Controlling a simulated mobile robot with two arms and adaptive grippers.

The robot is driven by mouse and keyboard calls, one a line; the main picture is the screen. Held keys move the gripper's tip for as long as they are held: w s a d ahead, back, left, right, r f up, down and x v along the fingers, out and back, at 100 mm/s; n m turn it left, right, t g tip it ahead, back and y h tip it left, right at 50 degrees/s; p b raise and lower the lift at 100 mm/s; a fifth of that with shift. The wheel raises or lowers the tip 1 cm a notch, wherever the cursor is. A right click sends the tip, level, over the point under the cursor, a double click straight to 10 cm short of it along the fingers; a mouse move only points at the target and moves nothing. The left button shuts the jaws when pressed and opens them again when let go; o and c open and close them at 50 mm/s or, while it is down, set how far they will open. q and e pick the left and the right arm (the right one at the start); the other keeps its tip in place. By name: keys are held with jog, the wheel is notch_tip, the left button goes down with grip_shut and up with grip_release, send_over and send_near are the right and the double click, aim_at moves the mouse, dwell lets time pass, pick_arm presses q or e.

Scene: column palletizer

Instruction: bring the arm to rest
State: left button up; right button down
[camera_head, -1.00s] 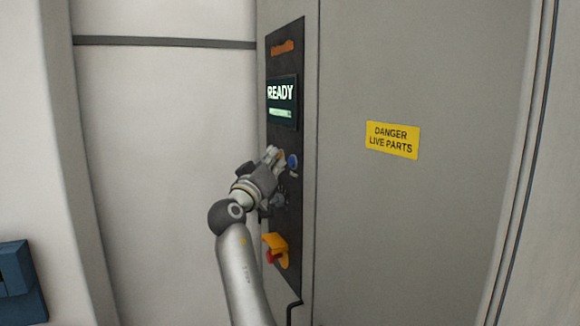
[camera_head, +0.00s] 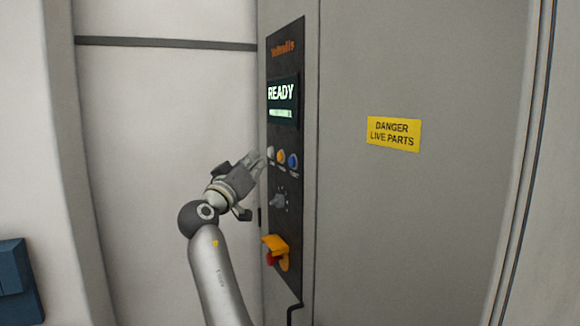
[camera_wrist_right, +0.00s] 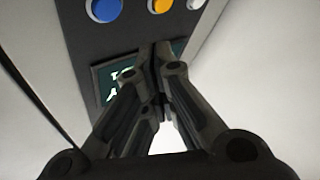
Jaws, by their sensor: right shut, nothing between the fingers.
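My right gripper (camera_head: 256,160) is in front of the dark control panel (camera_head: 284,225), to the left of its row of push buttons in the head view. It is shut and empty, and looks apart from the panel. In the right wrist view its fingers (camera_wrist_right: 160,60) meet at the tips, with the panel's screen partly hidden behind them. My left gripper is in neither view.
The panel has a lit READY screen (camera_head: 282,103), white, yellow (camera_head: 281,156) and blue (camera_head: 293,160) buttons, a grey rotary knob (camera_head: 279,201) and a red button under a yellow guard (camera_head: 275,246). A yellow danger sign (camera_head: 394,133) is on the cabinet.

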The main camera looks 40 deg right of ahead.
jog(key=shift+f, duration=0.1)
dwell(0.7)
